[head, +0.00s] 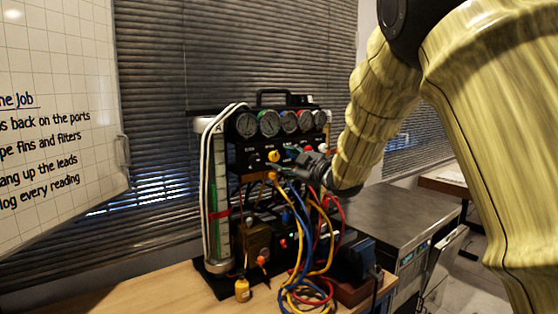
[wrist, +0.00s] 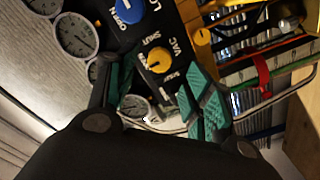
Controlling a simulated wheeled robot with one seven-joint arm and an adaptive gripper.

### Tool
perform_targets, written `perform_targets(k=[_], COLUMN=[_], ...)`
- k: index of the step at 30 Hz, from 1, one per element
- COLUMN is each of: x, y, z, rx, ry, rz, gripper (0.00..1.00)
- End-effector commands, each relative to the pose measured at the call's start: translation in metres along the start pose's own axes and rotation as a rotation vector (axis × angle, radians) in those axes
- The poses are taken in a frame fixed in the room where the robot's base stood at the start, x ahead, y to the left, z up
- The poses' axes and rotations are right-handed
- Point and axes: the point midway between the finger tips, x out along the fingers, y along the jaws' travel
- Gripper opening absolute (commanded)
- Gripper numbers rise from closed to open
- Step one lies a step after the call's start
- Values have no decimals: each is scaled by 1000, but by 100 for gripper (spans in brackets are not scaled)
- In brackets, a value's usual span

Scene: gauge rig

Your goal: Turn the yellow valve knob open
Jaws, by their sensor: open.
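The yellow valve knob (wrist: 160,60) is on the black panel in the wrist view, beside the lettering "VAC" and "SHUT". In the head view the yellow knob (head: 273,156) is on the upper panel, below the gauges. My gripper (wrist: 155,76) is open, with its two green-padded fingers on either side of the knob in the picture. I cannot tell whether the pads touch it. In the head view my gripper (head: 296,163) reaches in front of the panel from the right, close to the knob.
A blue knob (wrist: 127,11) marked "OPEN" is close by. Several gauges (head: 269,123) line the panel top. Yellow, blue and red hoses (head: 303,240) hang below my gripper. A clear column with a red band (head: 220,214) stands at left. A small yellow item (head: 242,289) is on the bench.

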Motion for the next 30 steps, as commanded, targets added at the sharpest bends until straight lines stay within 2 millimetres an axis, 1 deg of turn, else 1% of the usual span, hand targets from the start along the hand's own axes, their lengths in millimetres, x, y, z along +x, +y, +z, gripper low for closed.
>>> perform_targets(k=[1,6,9,12,17,30], x=[-11,-40,-52,-61,-68,-71], y=[1,0,0,0,0,2], z=[0,0,0,0,0,2], rx=[2,0,1,0,-1,-1], ry=[-1,-1,0,-1,0,-3], rz=[1,0,1,0,0,3], gripper=[51,51,51,51,51,51])
